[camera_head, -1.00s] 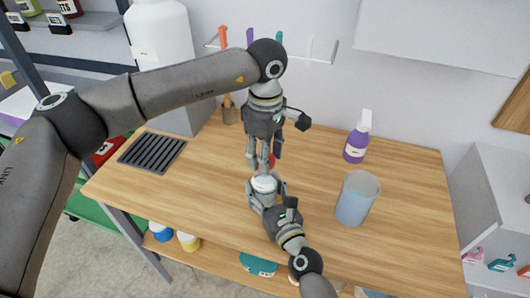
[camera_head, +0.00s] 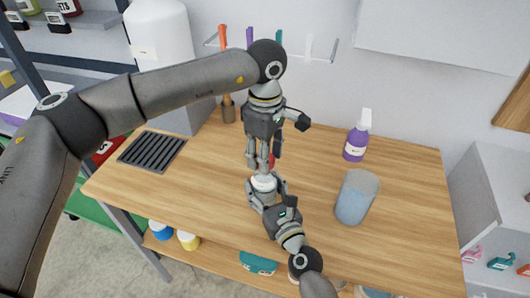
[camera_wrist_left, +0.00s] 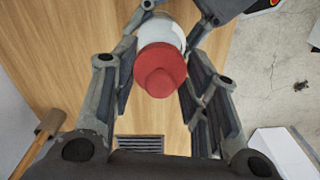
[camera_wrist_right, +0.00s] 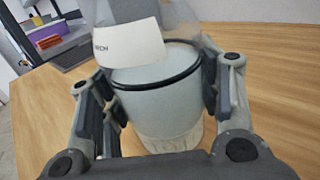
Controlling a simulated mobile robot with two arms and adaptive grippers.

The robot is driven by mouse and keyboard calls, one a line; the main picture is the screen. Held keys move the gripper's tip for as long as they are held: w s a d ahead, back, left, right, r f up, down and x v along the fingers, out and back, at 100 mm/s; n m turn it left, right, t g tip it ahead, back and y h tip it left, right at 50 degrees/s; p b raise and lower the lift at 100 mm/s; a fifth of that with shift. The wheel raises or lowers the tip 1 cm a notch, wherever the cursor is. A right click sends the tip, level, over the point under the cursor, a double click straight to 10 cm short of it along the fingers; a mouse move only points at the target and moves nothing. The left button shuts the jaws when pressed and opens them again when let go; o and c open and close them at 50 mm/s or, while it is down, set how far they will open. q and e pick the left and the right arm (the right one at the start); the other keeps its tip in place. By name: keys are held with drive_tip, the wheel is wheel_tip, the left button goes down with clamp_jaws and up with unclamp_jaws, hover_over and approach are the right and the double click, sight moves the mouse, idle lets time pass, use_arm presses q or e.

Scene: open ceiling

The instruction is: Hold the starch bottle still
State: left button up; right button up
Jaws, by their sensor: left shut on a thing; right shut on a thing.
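The starch bottle (camera_head: 264,183) is pale with a white upper part and stands on the wooden table, partly hidden by my grippers. My right gripper (camera_head: 267,187) is shut around its body from the front. In the right wrist view the bottle (camera_wrist_right: 162,105) shows a dark ring and a white label with partly readable letters. My left gripper (camera_head: 262,167) points down from above and is shut on a red cap (camera_wrist_left: 160,70). The cap lines up over the white bottle in the left wrist view. I cannot tell whether cap and bottle touch.
A grey-blue cylinder (camera_head: 356,198) stands to the right of the bottle. A purple spray bottle (camera_head: 356,145) stands behind it.

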use_arm(q)
drive_tip(key=shift+f, duration=0.75)
idle(1.0)
drive_tip(key=o, duration=0.8)
drive_tip(key=shift+o, duration=0.2)
drive_tip(key=o, duration=0.4)
drive_tip(key=shift+r, duration=0.1)
drive_tip(key=shift+r, duration=2.9)
